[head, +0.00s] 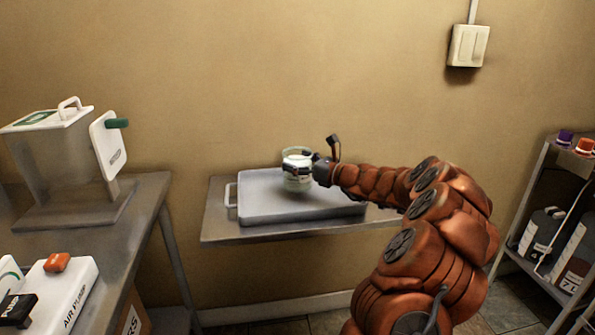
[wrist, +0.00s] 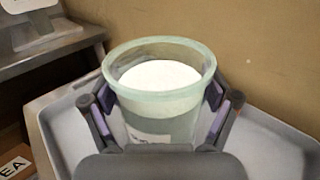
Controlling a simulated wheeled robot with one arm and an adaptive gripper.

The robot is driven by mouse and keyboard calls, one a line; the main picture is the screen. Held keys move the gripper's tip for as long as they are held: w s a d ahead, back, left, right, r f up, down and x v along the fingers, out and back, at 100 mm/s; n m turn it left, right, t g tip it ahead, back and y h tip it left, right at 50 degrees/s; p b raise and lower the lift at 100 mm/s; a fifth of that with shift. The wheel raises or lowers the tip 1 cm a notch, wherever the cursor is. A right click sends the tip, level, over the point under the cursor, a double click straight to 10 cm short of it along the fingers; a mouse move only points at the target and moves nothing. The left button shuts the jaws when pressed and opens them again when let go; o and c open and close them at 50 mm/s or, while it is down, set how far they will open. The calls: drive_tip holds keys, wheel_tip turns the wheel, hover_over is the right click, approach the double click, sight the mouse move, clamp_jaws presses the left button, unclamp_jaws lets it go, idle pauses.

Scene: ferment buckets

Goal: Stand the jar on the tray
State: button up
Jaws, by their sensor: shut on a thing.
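The jar (wrist: 160,105) is pale green and translucent, with white contents and a label low on its side. It is upright between the two fingers of my gripper (wrist: 162,100), which is shut on it. In the head view the jar (head: 297,181) is over the middle of the grey tray (head: 260,208). My gripper (head: 308,170) reaches it from the right. The tray also shows around the jar in the wrist view (wrist: 65,130). I cannot tell whether the jar's base touches the tray; my gripper hides the base in the wrist view.
The tray lies on a grey wall shelf (head: 222,228). At left, a metal bench (head: 145,215) holds a clear tank (head: 60,155) and a white air pump box (head: 65,290). At right stands a rack (head: 530,215) with bottles. The tray is otherwise bare.

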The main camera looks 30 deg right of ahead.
drive_tip(key=shift+f, duration=1.4)
drive_tip(key=shift+f, duration=0.1)
drive_tip(key=o, duration=1.5)
drive_tip(key=shift+o, duration=0.2)
drive_tip(key=shift+s+d, duration=0.15)
drive_tip(key=shift+s, duration=0.2)
drive_tip(key=v, duration=1.1)
drive_tip(key=shift+s, duration=0.15)
